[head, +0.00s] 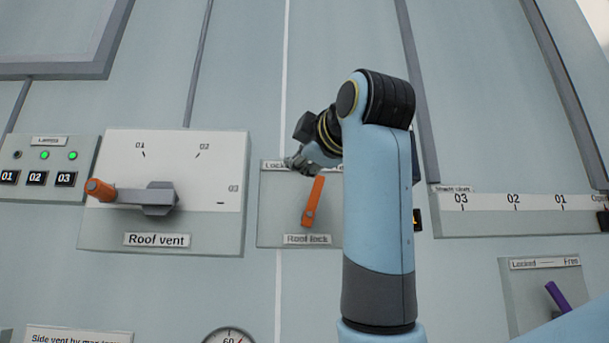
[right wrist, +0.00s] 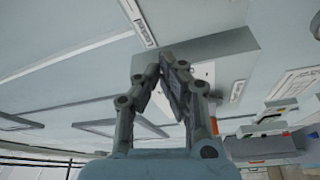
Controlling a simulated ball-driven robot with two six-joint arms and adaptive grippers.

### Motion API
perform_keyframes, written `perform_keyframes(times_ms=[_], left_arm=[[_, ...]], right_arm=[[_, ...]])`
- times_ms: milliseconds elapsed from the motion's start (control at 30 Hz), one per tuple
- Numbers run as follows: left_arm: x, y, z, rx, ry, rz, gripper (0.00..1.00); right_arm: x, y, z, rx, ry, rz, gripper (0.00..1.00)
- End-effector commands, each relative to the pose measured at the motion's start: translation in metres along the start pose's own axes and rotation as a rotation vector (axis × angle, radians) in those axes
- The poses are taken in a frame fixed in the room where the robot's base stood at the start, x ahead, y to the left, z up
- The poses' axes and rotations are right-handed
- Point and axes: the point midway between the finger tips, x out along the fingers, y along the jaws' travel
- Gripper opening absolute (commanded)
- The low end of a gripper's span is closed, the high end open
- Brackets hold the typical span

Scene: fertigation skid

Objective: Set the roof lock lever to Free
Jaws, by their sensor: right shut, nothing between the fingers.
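The orange roof lock lever (head: 314,203) is on a light grey plate (head: 275,215) labelled "Roof lock" at the bottom. It points up, tilted slightly right. The scale strip above it is partly hidden by my right arm; only the start of "Locked" shows at its left end. My right gripper (head: 292,163) is at the plate's top edge, just above and left of the lever's upper end. Whether they touch I cannot tell. In the right wrist view the gripper (right wrist: 166,62) is shut and empty; I cannot make out the lever there. My left gripper is not in view.
Left of the plate is the roof vent panel (head: 225,222) with an orange-tipped handle (head: 101,190), and a lamp panel (head: 45,190). A purple lever (head: 557,297) on a "Locked – Free" plate is at lower right. A gauge (head: 229,337) is at the bottom.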

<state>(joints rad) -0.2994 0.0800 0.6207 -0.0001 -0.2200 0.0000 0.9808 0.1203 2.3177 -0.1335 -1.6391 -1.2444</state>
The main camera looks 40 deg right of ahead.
Motion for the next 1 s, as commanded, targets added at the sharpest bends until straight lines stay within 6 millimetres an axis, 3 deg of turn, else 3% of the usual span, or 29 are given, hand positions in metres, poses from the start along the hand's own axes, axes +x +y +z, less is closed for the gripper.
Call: perform_keyframes(times_ms=[400, 633, 1000], left_arm=[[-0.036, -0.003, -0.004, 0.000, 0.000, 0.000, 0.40], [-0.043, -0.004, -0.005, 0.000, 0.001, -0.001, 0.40], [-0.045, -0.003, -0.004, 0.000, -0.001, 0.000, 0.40]], right_arm=[[0.089, 0.001, 0.000, -0.002, -0.002, -0.007, 0.00], [0.075, 0.000, 0.030, -0.004, -0.003, -0.001, 0.00], [0.072, -0.002, 0.038, 0.000, 0.000, -0.002, 0.00]])
